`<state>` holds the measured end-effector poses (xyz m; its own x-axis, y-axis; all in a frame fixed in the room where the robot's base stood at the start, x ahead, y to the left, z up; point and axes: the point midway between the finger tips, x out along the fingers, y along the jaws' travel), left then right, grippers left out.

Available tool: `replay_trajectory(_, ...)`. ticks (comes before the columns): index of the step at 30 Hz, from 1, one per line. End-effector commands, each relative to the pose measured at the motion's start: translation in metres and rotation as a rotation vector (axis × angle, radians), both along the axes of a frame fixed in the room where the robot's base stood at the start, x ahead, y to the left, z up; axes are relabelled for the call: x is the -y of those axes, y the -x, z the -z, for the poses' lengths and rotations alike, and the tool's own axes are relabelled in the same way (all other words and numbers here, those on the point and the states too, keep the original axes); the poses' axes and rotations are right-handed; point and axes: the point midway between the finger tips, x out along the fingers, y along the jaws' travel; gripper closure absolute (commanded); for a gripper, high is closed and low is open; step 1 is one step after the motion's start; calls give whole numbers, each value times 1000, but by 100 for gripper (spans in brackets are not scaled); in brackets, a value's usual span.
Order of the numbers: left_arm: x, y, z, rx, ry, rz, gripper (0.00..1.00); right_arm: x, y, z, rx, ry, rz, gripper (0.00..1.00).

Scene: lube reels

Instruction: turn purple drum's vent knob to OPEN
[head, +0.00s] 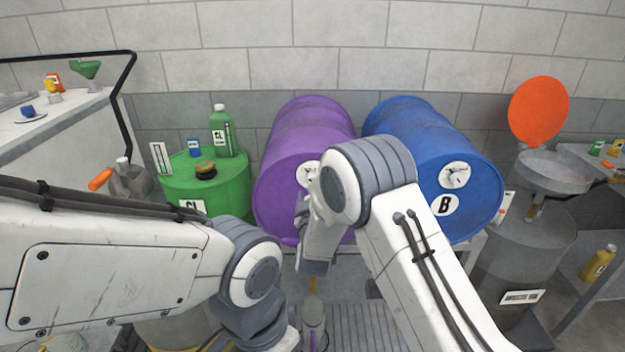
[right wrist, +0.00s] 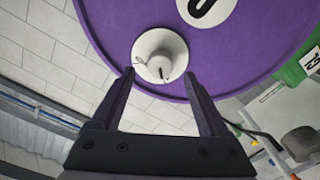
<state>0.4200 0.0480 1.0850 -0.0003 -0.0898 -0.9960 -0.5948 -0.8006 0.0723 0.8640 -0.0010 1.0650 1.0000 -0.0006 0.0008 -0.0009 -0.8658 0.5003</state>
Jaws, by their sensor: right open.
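The purple drum (head: 305,125) lies on its side, its round end facing me. Its white vent knob (head: 308,174) is partly hidden by my right arm in the head view. In the right wrist view, the knob (right wrist: 158,50) sits on the purple drum end (right wrist: 245,55), with a short black mark on its face; small lettering beside it is unreadable. My right gripper (right wrist: 159,76) is open and empty, its fingertips just short of the knob, one toward each side. My left arm reaches in from the left; its gripper is out of view.
A blue drum (head: 430,140) lies close on the right with a similar white fitting (head: 456,175). A green drum (head: 225,190) stands left, carrying a green bottle (head: 222,135). A grey drum (head: 530,250) with a round orange lid (head: 539,110) stands at right.

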Motion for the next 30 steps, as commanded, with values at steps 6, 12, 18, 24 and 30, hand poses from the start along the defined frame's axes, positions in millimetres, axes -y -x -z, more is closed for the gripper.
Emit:
replay_trajectory(6,0,0,-12,0,0,0,50,0,-33,-1,0,0,1,22)
replay_trajectory(12,0,0,-15,0,0,0,50,0,-46,0,-1,0,0,22)
replay_trajectory(18,0,0,-14,0,0,0,50,0,-47,0,-1,0,-1,22)
replay_trajectory(24,0,0,-14,0,0,0,50,0,-47,0,-1,0,-1,68)
replay_trajectory(30,0,0,-14,0,0,0,50,0,-47,0,0,-2,-1,100)
